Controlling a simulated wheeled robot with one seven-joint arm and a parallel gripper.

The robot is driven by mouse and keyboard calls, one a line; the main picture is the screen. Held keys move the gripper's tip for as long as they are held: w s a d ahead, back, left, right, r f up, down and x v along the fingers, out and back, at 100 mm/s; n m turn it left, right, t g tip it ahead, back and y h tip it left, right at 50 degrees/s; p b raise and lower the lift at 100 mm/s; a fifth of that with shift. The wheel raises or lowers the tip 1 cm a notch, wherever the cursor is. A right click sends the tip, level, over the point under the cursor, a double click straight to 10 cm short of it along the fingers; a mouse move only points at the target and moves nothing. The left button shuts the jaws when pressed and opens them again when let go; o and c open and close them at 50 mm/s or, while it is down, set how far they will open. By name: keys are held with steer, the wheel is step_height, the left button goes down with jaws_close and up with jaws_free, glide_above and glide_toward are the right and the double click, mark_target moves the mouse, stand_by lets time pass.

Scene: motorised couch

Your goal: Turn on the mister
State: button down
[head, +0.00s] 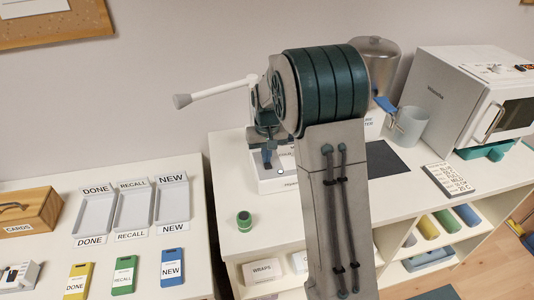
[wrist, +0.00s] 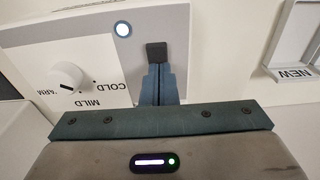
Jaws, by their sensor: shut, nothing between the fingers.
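A white device with a control panel (wrist: 95,60) fills the upper left of the wrist view. It has a white dial (wrist: 67,75) marked COLD and MILD, with a third word partly hidden, and a round button (wrist: 122,29) glowing pale blue-white. Whether this device is the mister I cannot tell. My gripper (wrist: 156,50) is shut and empty, its dark fingertips just right of the button; contact cannot be told. In the head view the device's white base (head: 275,185) is partly hidden by my arm, with my gripper (head: 267,165) just left of the lit button.
A white lever with a grey knob (head: 182,100) sticks out leftward behind my arm. A small green cup (head: 244,220) stands at the counter's left front. A white microwave-like machine (head: 470,95) and a grey cup (head: 410,125) stand right.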

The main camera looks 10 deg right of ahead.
steer(key=shift+s+f, duration=0.25)
steer(key=shift+s, duration=0.75)
steer(key=shift+r, duration=0.15)
step_height(320, 180, up, 14)
steer(key=shift+s+p, duration=0.4)
steer(key=shift+s, duration=0.05)
steer(key=shift+s+r, duration=0.1)
